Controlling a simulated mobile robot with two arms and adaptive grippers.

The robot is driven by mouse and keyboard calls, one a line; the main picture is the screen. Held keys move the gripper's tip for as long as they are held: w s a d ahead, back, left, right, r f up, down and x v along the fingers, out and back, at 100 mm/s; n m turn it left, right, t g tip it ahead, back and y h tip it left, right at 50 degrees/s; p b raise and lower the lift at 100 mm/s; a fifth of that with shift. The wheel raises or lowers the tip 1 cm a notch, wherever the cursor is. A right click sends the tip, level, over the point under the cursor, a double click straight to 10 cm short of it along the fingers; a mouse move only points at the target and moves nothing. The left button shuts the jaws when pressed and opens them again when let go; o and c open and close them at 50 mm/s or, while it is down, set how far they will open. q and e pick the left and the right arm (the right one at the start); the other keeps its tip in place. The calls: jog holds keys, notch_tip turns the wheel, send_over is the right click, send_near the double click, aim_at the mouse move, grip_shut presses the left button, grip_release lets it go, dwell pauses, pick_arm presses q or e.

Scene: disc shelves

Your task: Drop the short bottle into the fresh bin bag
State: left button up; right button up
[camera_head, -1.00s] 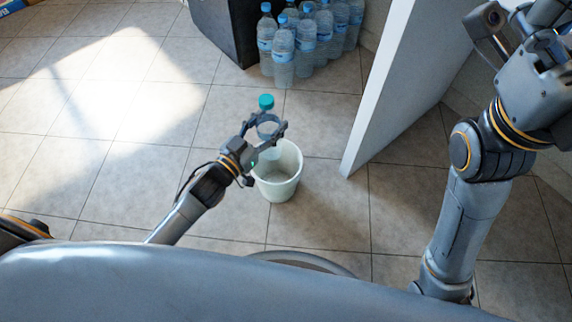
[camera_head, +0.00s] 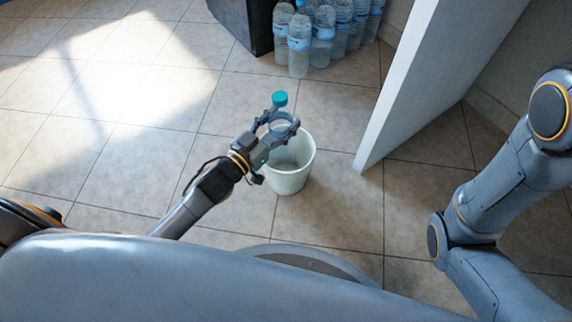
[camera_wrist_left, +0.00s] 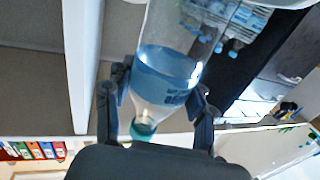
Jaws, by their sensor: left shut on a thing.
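A clear bottle with a teal cap (camera_head: 280,98) is upright in my left gripper (camera_head: 279,124). Its fingers are shut around the bottle. In the left wrist view the bottle (camera_wrist_left: 165,85) sits between the two dark fingers, with its blue label and cap toward the wrist. A pale, round open bin (camera_head: 290,180) stands on the floor just below the gripper. The gripper and bottle overlap the bin's left and far rim in the head view. The bottle's lower part is mostly hidden there. I cannot make out a separate bag in the bin. My right gripper is out of view.
Several water bottles (camera_head: 300,45) stand at the back beside a dark cabinet (camera_head: 243,20). A white panel (camera_head: 415,75) stands on edge to the right of the bin. The tiled floor (camera_head: 120,150) is clear to the left.

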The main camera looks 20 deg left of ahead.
pick_arm(q)
jog(key=o, duration=0.9)
jog(key=shift+s+a+f, duration=0.1)
jog(key=shift+s+a, duration=0.1)
jog(key=shift+s, duration=0.3)
jog(key=v, duration=1.1)
